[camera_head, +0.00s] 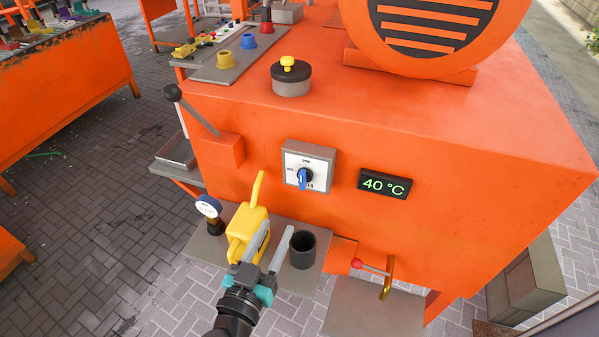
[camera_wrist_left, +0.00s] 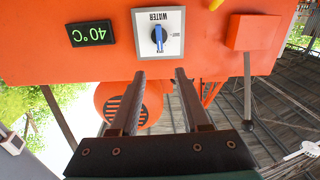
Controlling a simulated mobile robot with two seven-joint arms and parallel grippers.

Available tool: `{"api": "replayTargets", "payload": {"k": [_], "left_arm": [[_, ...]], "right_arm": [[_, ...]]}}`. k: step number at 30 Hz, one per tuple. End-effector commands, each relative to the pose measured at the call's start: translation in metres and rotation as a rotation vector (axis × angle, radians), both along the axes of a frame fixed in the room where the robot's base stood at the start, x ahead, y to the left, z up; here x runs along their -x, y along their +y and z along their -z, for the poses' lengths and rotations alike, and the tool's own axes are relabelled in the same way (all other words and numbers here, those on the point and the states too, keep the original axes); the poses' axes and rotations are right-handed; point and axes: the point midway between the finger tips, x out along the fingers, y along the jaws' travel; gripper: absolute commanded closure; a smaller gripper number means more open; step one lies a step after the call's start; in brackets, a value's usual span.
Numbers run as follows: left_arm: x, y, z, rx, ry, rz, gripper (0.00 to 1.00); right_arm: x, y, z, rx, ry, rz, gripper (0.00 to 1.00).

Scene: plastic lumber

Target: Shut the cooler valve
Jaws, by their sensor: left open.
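A square grey-framed dial (camera_head: 307,166) with a blue knob (camera_head: 303,179) is on the front of the orange machine. The dial shows in the left wrist view (camera_wrist_left: 172,22) with the word WATER upside down, and its blue knob (camera_wrist_left: 158,38) lies along the dial's vertical. I cannot tell whether this setting is open or shut. My left gripper (camera_head: 277,228) is open and empty below and in front of the dial, apart from it. Its two fingers (camera_wrist_left: 160,74) point toward the knob in the wrist view. My right gripper is not in view.
A display (camera_head: 384,184) reading 40 °C is right of the dial. A yellow pitcher-like object (camera_head: 247,226), dark cup (camera_head: 303,250) and gauge (camera_head: 208,207) stand by the low shelf near my gripper. A black-knobbed lever (camera_head: 197,112) is left; a red-knobbed lever (camera_head: 370,267) with brass pipe is lower right.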

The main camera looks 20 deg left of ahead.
Motion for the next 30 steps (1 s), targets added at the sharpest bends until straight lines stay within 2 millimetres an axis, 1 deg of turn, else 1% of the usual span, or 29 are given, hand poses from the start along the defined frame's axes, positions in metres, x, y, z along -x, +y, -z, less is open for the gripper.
{"api": "replayTargets", "payload": {"k": [1,5,8,24,30], "left_arm": [[-0.001,0.001,-0.004,0.001,-0.007,-0.002,0.54],[-0.011,0.0,-0.005,0.001,-0.011,-0.003,0.54],[-0.025,0.0,-0.005,0.003,-0.012,-0.005,0.54],[-0.113,-0.003,-0.004,0.003,-0.009,-0.002,0.54],[-0.138,-0.004,-0.003,0.002,-0.008,-0.001,0.54]], "right_arm": [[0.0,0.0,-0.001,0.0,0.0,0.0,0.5],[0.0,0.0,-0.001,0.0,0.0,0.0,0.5],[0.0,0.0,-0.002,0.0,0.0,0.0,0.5],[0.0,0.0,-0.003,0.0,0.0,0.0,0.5],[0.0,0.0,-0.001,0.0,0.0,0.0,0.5]]}}
